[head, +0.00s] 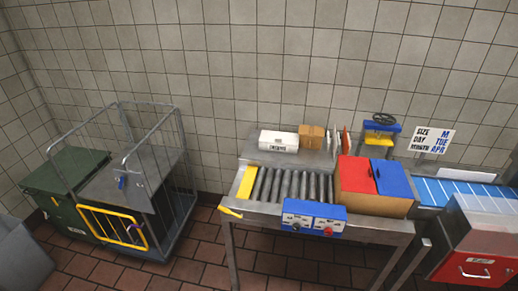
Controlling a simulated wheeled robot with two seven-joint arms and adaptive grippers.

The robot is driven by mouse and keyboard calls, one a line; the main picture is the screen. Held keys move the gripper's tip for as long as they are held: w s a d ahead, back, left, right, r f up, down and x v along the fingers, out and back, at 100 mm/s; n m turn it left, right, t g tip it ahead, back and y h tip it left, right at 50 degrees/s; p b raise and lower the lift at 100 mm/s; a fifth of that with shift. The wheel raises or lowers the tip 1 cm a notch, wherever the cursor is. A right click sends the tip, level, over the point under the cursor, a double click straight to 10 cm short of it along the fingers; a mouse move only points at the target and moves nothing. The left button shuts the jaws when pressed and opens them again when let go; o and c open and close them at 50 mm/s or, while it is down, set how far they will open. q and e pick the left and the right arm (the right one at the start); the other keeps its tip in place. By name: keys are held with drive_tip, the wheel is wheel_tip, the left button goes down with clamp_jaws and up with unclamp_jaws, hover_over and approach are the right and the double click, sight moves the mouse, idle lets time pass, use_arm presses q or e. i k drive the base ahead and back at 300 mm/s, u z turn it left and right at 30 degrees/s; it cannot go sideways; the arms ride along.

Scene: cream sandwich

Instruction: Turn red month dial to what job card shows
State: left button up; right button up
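The job card (432,140) stands at the back right and reads SIZE M, DAY TUE, MONTH APR in black and blue print. A blue panel (313,209) sits at the front edge of the metal roller table. The settings on both dials are too small to read. Neither of my grippers is in view, and nothing touches the panel.
A cardboard box (372,203) with red and blue lids stands right of the rollers (290,184). A blue and yellow press (381,131) is behind it. A red drawer cabinet (475,258) is at right, and a wire cage cart (180,200) at left. Floor between cart and table is clear.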

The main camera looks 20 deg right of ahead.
sight(328, 232)
drive_tip(key=z, duration=1.4)
